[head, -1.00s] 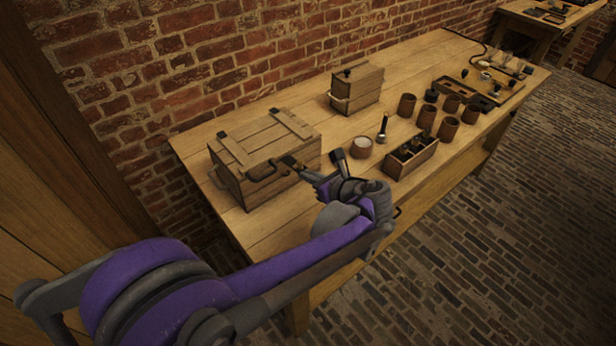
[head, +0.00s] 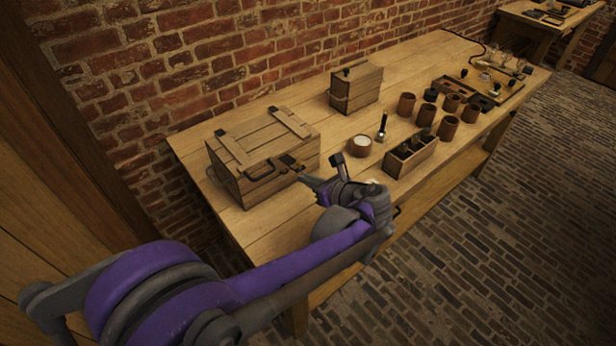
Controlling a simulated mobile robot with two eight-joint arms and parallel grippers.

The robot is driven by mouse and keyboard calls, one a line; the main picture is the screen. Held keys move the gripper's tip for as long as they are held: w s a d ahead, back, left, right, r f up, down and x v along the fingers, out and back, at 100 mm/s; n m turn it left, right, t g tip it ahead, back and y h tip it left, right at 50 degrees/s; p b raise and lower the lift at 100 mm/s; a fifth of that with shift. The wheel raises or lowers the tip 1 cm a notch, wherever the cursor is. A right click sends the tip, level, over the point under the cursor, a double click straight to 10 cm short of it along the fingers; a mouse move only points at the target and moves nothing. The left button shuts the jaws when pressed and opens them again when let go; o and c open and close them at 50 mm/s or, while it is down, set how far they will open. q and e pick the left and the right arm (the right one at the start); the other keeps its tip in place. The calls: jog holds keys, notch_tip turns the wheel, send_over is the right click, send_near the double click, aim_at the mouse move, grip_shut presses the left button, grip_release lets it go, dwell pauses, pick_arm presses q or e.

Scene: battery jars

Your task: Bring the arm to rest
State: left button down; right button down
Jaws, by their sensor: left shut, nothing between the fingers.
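My left arm comes in from the lower left and reaches over the near end of the workbench. My left gripper (head: 293,163) is shut and empty. It shows in front of the right side of a large wooden crate (head: 236,182), close to its dark front handle (head: 262,171); whether it touches the crate cannot be told. The crate's lid is closed. My right gripper is not in view.
On the bench (head: 290,225) stand a smaller wooden box (head: 357,89), a white-topped round pot (head: 361,145), a divided wooden box (head: 410,156) and several brown jars (head: 447,128). A tray (head: 508,88) lies at the far end. A brick wall runs behind.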

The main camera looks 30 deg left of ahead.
pick_arm(q)
jog(key=p+v, duration=0.1)
jog(key=v, duration=0.9)
